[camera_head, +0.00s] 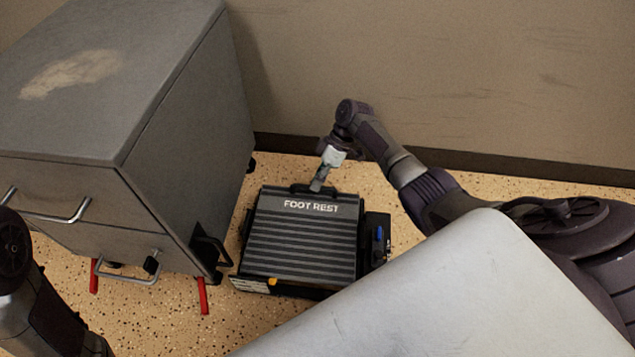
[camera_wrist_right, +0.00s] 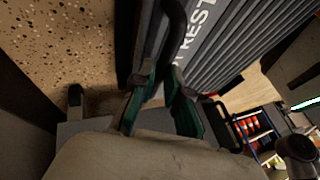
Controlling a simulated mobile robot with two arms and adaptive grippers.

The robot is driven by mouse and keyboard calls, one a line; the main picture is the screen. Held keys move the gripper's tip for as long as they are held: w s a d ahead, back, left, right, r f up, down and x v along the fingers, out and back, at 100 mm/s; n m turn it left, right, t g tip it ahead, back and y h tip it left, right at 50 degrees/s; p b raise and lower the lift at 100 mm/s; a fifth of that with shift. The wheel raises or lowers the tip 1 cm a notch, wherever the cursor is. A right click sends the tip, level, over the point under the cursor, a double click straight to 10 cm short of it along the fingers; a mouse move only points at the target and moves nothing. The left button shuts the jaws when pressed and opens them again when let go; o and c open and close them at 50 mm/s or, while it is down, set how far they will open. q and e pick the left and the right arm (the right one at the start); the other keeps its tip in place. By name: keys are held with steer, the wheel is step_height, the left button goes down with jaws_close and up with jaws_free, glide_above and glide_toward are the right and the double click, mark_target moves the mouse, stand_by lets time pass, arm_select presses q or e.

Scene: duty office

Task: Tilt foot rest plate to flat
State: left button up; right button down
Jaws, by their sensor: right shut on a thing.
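The foot rest plate (camera_head: 301,247) is dark, ribbed and lettered "FOOT REST", on a low base on the floor. Its exact slope is hard to tell from above. A dark bar handle (camera_head: 298,188) runs along its far edge. My right gripper (camera_head: 318,184) reaches down to this handle and is shut on it. In the right wrist view, the green-sided fingers (camera_wrist_right: 162,92) close around the dark handle (camera_wrist_right: 179,35), beside the ribbed plate (camera_wrist_right: 240,45). My left arm shows at the lower left, with its gripper out of view.
A grey drawer cabinet (camera_head: 180,150) with metal handles and red feet stands close left of the foot rest. A side unit with a blue part (camera_head: 379,236) is at the plate's right. The wall (camera_head: 450,80) is behind. A pale grey surface (camera_head: 470,300) covers the lower right.

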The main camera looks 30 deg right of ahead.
steer(key=shift+w+d+f, duration=0.15)
steer(key=shift+d, duration=0.05)
steer(key=c, duration=1.6)
jaws_free()
steer(key=o, duration=0.4)
steer(key=shift+w+f, duration=0.1)
steer(key=shift+f, duration=0.1)
steer(key=shift+r, duration=0.1)
steer(key=v, duration=1.2)
steer(key=shift+a, duration=0.1)
